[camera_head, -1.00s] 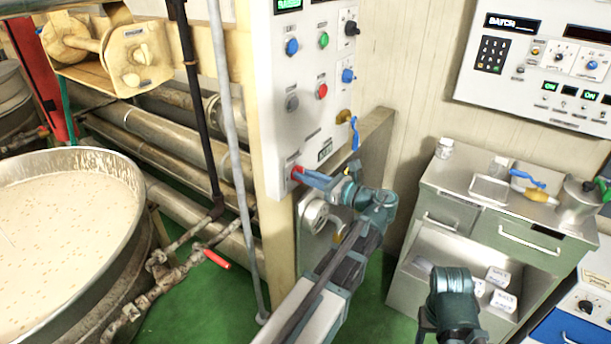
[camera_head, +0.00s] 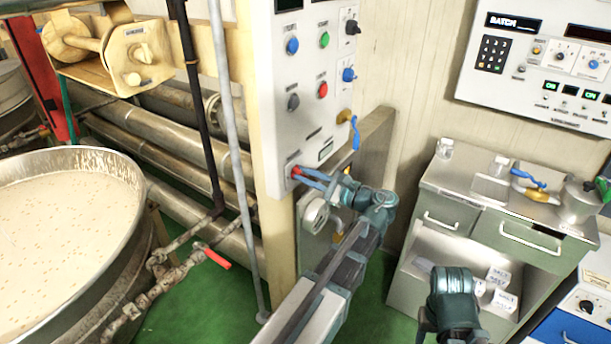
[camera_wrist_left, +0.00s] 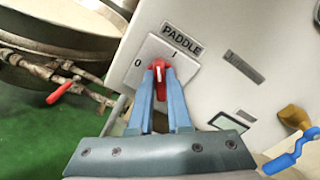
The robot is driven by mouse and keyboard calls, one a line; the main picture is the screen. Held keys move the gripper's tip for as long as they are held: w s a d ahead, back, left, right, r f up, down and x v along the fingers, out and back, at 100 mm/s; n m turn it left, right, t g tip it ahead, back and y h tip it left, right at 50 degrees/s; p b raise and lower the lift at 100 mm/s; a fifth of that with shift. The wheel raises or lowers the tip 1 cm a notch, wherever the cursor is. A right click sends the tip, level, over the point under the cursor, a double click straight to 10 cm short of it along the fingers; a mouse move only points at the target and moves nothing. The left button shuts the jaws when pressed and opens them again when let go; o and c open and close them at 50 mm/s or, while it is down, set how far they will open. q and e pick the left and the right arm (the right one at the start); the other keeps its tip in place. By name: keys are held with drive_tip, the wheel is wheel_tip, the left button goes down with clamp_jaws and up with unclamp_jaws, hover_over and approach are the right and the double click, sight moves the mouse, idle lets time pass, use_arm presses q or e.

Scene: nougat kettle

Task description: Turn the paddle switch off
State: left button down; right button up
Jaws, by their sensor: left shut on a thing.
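The paddle switch (camera_wrist_left: 160,70) is a red knob on a white plate marked 0 and I, below a PADDLE label (camera_wrist_left: 182,40) in the left wrist view. In the head view the switch (camera_head: 295,171) shows as a small red spot low on the grey control panel (camera_head: 292,140). My left gripper (camera_wrist_left: 160,74) has its blue fingers closed on both sides of the knob; it also shows in the head view (camera_head: 302,172). The knob's white mark points roughly upward in the wrist view, and the fingers partly hide the knob. My right gripper is not visible.
Other buttons and a blue-handled brass valve (camera_head: 354,130) are on the panel near my left arm. A large kettle (camera_head: 65,210) stands at left. A grey cabinet (camera_head: 470,205) with small items is at right.

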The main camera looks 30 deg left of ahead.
use_arm(q)
drive_tip(key=n, duration=1)
drive_tip(key=shift+s+f, duration=0.15)
drive_tip(key=shift+f, duration=0.1)
drive_tip(key=shift+n, duration=0.4)
drive_tip(key=c, duration=0.9)
unclamp_jaws()
drive_tip(key=shift+o, duration=0.2)
drive_tip(key=s+d, duration=0.1)
drive_tip(key=d, duration=1.3)
drive_tip(key=shift+a, duration=0.1)
